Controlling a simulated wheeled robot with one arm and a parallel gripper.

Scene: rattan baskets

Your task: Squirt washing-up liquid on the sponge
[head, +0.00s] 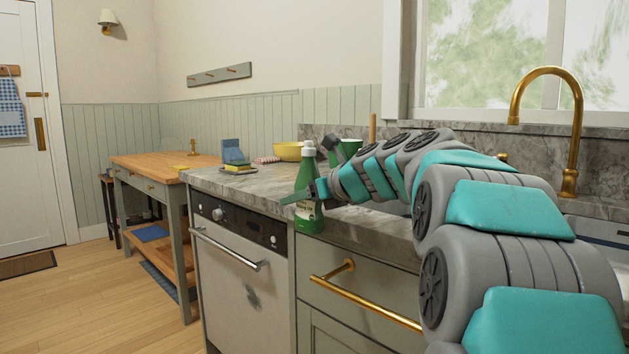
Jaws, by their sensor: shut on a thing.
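A green bottle (308,174) with a pale cap and a label stands out in front of the counter's edge, upright or nearly so. My gripper (302,196) is shut around its middle, and its fingers hide part of the label. A small yellow and green sponge (238,167) lies on the stone counter, to the left of the bottle and farther back. A blue-grey thing (232,150) stands just behind the sponge; I cannot tell whether they touch.
The stone counter (222,185) runs above a dishwasher (232,280). A yellow bowl (287,151), a striped cloth (266,160) and a green container (348,147) are at the back. A brass tap (569,130) is at right. A wooden-topped table (150,165) stands left.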

